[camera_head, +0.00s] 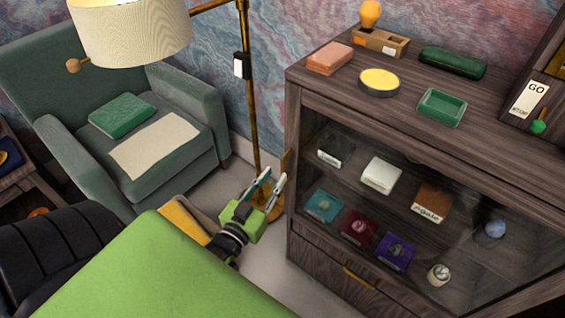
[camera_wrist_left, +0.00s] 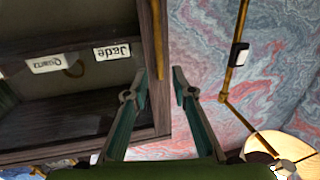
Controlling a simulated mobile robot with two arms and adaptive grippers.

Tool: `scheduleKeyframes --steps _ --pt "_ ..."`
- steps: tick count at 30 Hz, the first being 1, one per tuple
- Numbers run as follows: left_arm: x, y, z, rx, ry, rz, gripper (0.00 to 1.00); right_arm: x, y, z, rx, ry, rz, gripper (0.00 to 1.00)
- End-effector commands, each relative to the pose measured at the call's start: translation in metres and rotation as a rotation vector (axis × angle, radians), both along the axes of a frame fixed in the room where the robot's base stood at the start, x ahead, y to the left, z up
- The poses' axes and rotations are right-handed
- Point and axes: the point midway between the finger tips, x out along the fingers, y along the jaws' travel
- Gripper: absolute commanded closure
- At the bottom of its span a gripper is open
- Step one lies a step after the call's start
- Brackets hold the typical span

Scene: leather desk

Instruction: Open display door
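The display cabinet (camera_head: 296,125) stands at the right of the head view. Its glass door (camera_head: 460,220) looks shut, with display items visible behind the glass. A thin brass handle (camera_head: 284,159) appears at the door's left edge. My left gripper (camera_head: 274,176) is open and empty beside the cabinet's left front edge, just below the handle. In the left wrist view, the two fingers (camera_wrist_left: 160,72) are spread, with the dark wooden cabinet edge (camera_wrist_left: 153,60) beyond the gap. A brass strip (camera_wrist_left: 159,35) runs along that edge. Contact cannot be told. My right gripper is not in view.
A brass floor lamp (camera_head: 250,90) stands behind my gripper, close to the cabinet. A green armchair (camera_head: 190,95) is at the left. Small trays and boxes sit on the cabinet top (camera_head: 360,115). A drawer handle (camera_head: 360,277) is below the door.

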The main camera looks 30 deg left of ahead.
Motion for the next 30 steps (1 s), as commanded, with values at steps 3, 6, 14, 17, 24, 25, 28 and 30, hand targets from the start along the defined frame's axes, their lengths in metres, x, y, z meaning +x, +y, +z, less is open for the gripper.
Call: scheduleKeyframes --steps 3,6,14,17,24,25,28,30 --pt "0.023 0.003 0.002 0.0 -0.003 -0.001 0.76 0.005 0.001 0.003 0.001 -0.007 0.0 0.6" --pt "0.038 0.004 0.002 0.0 -0.002 -0.001 0.76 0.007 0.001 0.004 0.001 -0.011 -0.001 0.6" --pt "0.058 0.007 0.0 0.001 0.001 -0.001 0.76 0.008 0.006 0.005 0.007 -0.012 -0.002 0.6" --pt "0.06 0.007 0.0 0.0 0.001 -0.001 0.76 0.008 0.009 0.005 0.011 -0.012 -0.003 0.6" --pt "0.06 0.007 0.0 0.0 0.001 -0.001 0.86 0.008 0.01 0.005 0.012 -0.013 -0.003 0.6" --pt "0.059 0.007 0.0 0.0 0.001 -0.001 0.94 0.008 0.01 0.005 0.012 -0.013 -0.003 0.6" --pt "0.059 0.007 0.0 0.0 0.001 -0.001 1.0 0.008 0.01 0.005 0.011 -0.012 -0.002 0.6" --pt "0.059 0.007 0.0 0.0 0.001 -0.001 1.0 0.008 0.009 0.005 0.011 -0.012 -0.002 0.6"
